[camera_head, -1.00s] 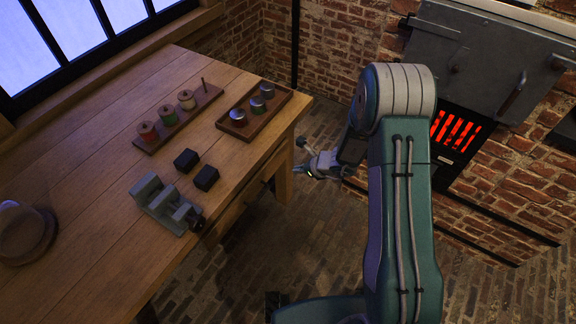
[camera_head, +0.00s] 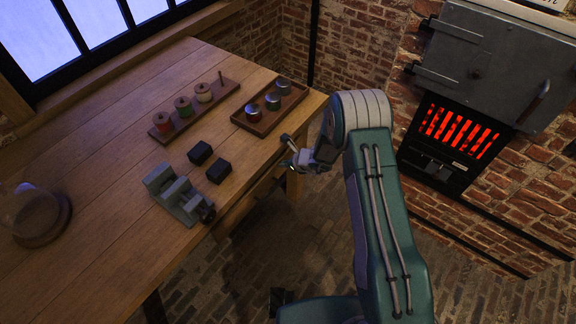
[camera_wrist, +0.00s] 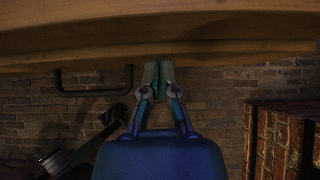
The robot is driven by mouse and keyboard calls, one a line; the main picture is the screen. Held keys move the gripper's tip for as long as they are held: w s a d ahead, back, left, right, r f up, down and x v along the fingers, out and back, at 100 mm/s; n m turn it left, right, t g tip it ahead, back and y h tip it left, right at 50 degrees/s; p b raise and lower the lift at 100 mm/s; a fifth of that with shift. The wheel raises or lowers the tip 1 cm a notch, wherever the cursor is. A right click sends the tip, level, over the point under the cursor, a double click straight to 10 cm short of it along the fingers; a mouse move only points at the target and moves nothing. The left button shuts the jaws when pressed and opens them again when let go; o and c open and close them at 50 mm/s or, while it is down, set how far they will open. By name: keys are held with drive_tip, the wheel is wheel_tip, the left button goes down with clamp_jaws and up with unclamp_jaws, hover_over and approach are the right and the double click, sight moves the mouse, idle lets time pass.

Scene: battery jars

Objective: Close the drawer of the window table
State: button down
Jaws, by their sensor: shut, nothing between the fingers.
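The window table (camera_head: 110,165) is a wooden table at the left of the head view. Below its right edge, the drawer front (camera_head: 238,212) shows as a wooden strip, partly in shadow; how far it stands out is hard to tell. In the wrist view, a wooden front (camera_wrist: 240,48) spans the top, and a dark bar handle (camera_wrist: 95,92) hangs at its left. My gripper (camera_head: 290,160) is beside the table edge, near the front right corner. In the wrist view my gripper (camera_wrist: 158,72) is shut and empty, its tips at the wooden front; contact is unclear.
On the table are a grey vise (camera_head: 178,195), two black blocks (camera_head: 218,172), a spool rack (camera_head: 205,108), a tray of jars (camera_head: 292,102) and a glass vessel (camera_head: 38,215). A glowing furnace (camera_head: 455,130) stands at right. Brick floor (camera_head: 240,285) lies open beside the table.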

drive_tip(key=shift+w+a, duration=0.35)
drive_tip(key=shift+a, duration=0.2)
drive_tip(key=shift+w+a, duration=0.35)
drive_tip(key=shift+a, duration=0.2)
